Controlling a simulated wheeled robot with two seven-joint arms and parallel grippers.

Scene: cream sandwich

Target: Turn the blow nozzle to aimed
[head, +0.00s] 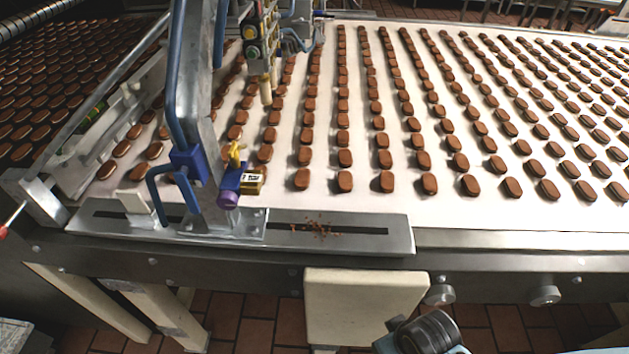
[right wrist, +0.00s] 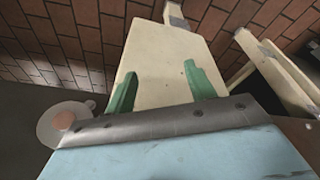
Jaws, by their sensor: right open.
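What looks like the blow nozzle is a small blue-purple fitting (head: 231,180) with a yellow lever (head: 234,155) on top. It sits low on the right side of the grey upright post (head: 205,150), at the near edge of the belt. A purple knob (head: 228,198) is under it and a small labelled gold-and-white block (head: 252,183) is at its right. I cannot tell its exact aim. My right gripper (right wrist: 160,82) shows two green fingers, spread apart with nothing between them, near a cream panel; it is well away from the fitting. My left gripper is out of view.
Many brown biscuits lie in rows on the white belt (head: 400,204). A steel slotted plate (head: 375,236) with brown crumbs (head: 318,229) lies along the front. A blue bent handle (head: 155,180) is left of the post. A cream block (head: 365,300) hangs below the front rail.

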